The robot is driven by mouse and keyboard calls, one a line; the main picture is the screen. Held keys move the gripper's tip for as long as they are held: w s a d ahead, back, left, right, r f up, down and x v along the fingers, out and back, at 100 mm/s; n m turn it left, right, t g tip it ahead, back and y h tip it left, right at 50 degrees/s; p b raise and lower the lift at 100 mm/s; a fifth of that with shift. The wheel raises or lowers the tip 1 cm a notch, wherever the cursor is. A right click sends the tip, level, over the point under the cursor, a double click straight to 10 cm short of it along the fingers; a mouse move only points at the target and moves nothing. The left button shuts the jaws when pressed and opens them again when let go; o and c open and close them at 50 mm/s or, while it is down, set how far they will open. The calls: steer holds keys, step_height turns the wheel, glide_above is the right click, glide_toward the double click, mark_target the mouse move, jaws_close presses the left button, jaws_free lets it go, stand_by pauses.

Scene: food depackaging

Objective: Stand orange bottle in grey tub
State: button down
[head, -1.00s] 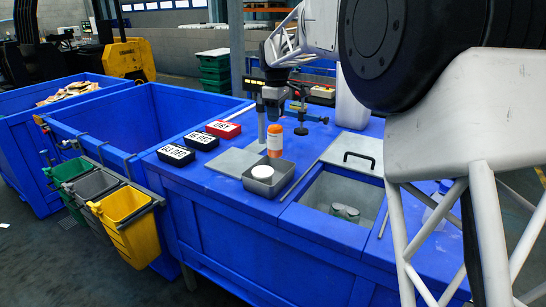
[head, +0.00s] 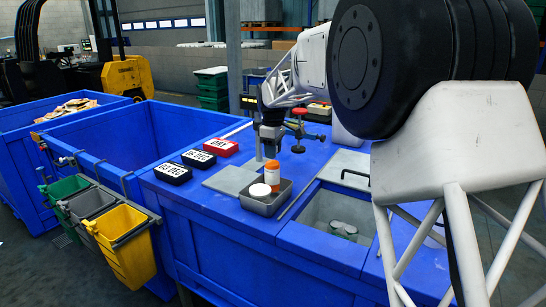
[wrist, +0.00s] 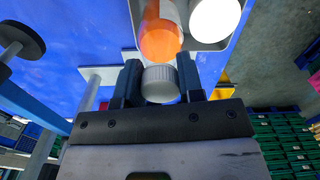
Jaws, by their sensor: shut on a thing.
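The orange bottle (head: 272,176) has a white band and a white ribbed cap, which shows in the wrist view (wrist: 160,84). My gripper (head: 271,151) is above it, shut on the cap with one finger on each side (wrist: 160,88). The bottle looks upright, its lower end inside the outline of the small grey tub (head: 262,208). I cannot tell whether it touches the tub's floor. A white round piece (head: 259,190) is in the tub beside the bottle; it also shows in the wrist view (wrist: 214,18).
A flat grey plate (head: 229,181) lies behind the tub. Black boxes (head: 172,173) and a red box (head: 221,147) stand to the left. An open basin (head: 340,210) with round items is to the right.

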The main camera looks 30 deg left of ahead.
steer(key=shift+f, duration=1.2)
steer(key=c, duration=0.8)
jaws_free()
steer(key=shift+o, duration=0.2)
step_height(320, 180, up, 12)
steer(key=shift+r, duration=0.1)
